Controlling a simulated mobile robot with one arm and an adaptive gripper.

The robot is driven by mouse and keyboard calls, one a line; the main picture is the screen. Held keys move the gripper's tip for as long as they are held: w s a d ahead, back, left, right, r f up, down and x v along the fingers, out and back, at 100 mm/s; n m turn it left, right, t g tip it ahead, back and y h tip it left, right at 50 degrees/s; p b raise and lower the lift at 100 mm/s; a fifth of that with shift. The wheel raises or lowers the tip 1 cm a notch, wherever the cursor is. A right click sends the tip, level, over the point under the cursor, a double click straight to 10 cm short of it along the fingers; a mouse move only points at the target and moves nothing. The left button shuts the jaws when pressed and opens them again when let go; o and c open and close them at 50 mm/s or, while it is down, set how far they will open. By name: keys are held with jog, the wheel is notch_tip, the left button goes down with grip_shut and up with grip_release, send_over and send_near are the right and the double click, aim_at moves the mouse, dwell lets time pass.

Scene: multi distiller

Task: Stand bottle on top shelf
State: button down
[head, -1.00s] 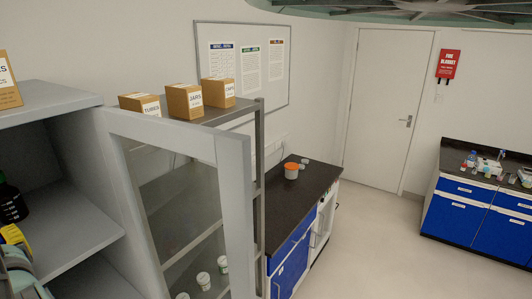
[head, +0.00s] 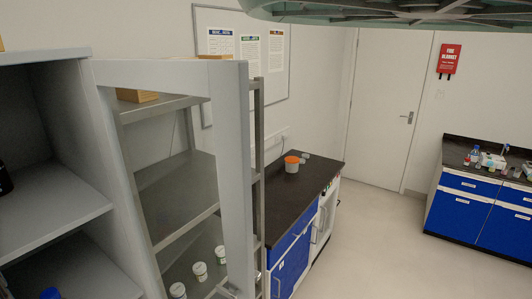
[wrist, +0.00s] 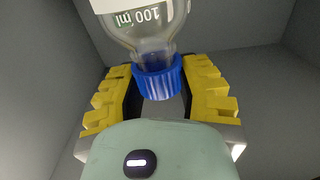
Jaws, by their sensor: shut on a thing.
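In the wrist view my gripper (wrist: 160,88) has its yellow fingers on both sides of the blue cap of a clear glass bottle (wrist: 148,32) marked "100 ml". The bottle's lower part runs out of the frame. In the head view a blue cap (head: 50,293) shows at the bottom left edge, low in front of the open grey cabinet (head: 75,110); it looks like this bottle's cap. The cabinet's upper visible shelf (head: 55,200) holds a dark bottle (head: 4,180), cut off at the left edge. My gripper's fingers are not clear in the head view.
The cabinet's framed door (head: 232,170) stands open to the right. Behind it, a metal rack (head: 175,190) holds boxes above and small white jars (head: 200,271) below. A black counter (head: 295,195) bears an orange-lidded tub (head: 291,164). Much of the upper cabinet shelf looks bare.

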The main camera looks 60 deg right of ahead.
jog(key=shift+w+a, duration=0.25)
jog(key=shift+w, duration=0.5)
jog(key=shift+f+p, duration=0.6)
jog(key=shift+f, duration=1.2)
jog(key=shift+f, duration=0.1)
jog(key=c, duration=0.7)
grip_release()
